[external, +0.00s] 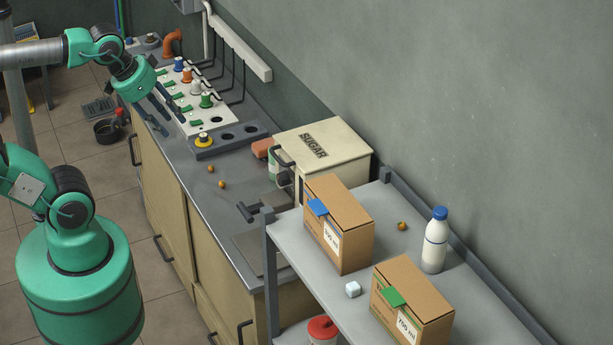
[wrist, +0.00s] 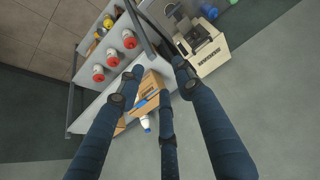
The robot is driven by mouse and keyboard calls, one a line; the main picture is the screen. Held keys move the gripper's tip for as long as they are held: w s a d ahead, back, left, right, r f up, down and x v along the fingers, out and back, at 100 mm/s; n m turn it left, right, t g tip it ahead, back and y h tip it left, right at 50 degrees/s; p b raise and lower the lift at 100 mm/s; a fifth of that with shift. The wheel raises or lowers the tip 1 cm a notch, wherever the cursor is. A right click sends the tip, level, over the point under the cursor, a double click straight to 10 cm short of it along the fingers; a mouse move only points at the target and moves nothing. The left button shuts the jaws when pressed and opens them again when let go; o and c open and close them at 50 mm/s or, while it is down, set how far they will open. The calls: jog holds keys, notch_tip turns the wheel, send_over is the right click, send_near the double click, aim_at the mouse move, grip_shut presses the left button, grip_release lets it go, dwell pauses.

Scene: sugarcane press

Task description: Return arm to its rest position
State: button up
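My green arm enters the external view at upper left. My gripper (external: 173,127) has dark fingers, spread apart with nothing visible between them. It is above the left edge of the counter (external: 228,220), beside the white panel with coloured knobs. In the wrist view my gripper (wrist: 158,68) shows three dark blue fingers with their tips apart.
The panel (external: 212,121) with knobs lies on the counter. A cream sugar box (external: 345,165) stands farther along. Two cardboard boxes (external: 350,218) (external: 428,287) and a white bottle (external: 434,245) stand on the grey shelf (external: 475,300). A black pan (external: 107,131) is on the floor.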

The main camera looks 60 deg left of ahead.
notch_tip(320, 180, down, 14)
jog(key=b, duration=1.2)
jog(key=shift+b, duration=0.4)
jog(key=shift+r, duration=0.1)
jog(key=c, duration=0.3)
jog(key=shift+c, duration=0.2)
jog(key=shift+w, duration=0.1)
